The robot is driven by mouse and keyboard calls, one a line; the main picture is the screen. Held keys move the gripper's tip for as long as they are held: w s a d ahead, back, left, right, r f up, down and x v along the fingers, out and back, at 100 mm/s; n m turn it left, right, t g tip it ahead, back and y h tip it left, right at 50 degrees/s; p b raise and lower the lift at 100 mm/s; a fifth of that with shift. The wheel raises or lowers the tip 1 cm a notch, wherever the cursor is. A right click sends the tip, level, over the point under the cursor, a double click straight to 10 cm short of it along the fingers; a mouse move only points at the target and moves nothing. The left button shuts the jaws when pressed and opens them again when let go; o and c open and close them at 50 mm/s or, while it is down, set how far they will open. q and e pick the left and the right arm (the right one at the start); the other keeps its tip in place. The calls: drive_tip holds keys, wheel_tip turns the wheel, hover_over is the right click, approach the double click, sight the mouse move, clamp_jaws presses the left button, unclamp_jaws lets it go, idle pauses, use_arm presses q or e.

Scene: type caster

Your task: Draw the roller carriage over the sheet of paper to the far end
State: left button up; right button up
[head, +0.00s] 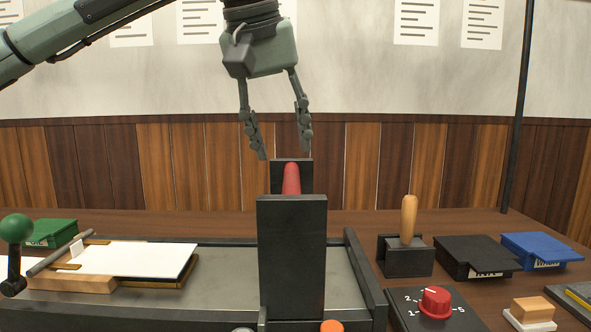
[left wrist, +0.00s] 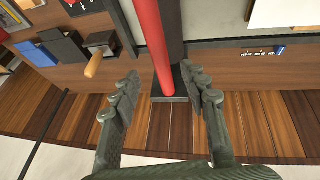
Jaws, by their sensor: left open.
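The roller carriage (head: 292,255) stands across the grey press bed as two dark upright posts joined by a red bar (head: 291,179). My left gripper (head: 285,157) hangs above the far part of the bar, fingers pointing down, open and empty. In the left wrist view the red bar (left wrist: 152,45) runs between the open fingers (left wrist: 160,76), apart from them, toward the far post (left wrist: 170,98). The white paper (head: 120,257) lies left of the carriage on a wooden and dark block. The roller itself is hidden behind the near post. My right gripper is not in view.
A green ball lever (head: 16,229) is at the far left. Right of the bed (head: 225,264) are a wooden-handled tool (head: 408,218), black pad (head: 478,255), blue pad (head: 541,248) and red dial (head: 436,301). A plank wall (head: 220,165) stands behind the table.

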sight(290, 176)
use_arm(q)
drive_tip(key=x, duration=0.6)
drive_tip(key=shift+f, duration=0.3)
clamp_jaws()
